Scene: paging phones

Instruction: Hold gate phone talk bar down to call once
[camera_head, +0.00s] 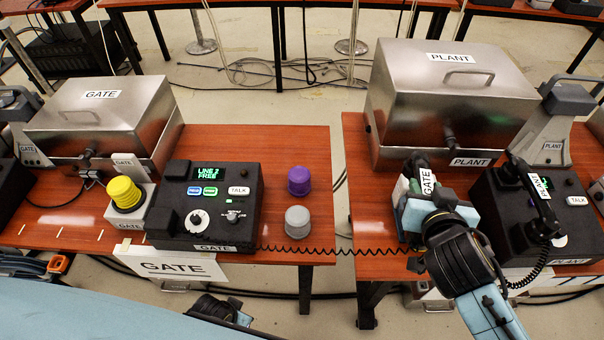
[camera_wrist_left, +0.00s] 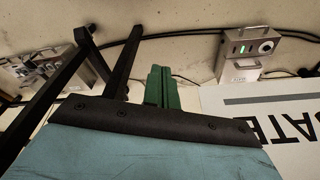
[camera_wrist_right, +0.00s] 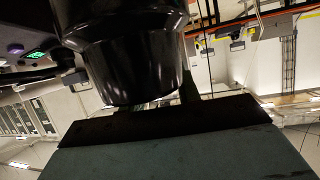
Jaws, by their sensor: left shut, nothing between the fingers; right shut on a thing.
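The gate phone (camera_head: 252,216) is a black box at the front of the left table. Its green display (camera_head: 208,173) reads "LINE 2 FREE", and a TALK label (camera_head: 238,190) sits at its right side. The gate handset (camera_head: 428,180), black with a GATE label, is off the phone. My right gripper (camera_head: 416,197) is shut on it near the plant table. The handset's dark end (camera_wrist_right: 132,65) fills much of the right wrist view. I cannot make out a talk bar on it. My left gripper (camera_wrist_left: 163,88) is shut and empty, low near the GATE sign (camera_wrist_left: 270,115).
The plant phone (camera_head: 562,212) with its own handset stands just right of my right gripper. A coiled cord (camera_head: 310,250) crosses the gap between tables. A yellow knob (camera_head: 124,192), purple knob (camera_head: 299,180) and grey knob (camera_head: 298,221) flank the gate phone. Metal boxes stand behind.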

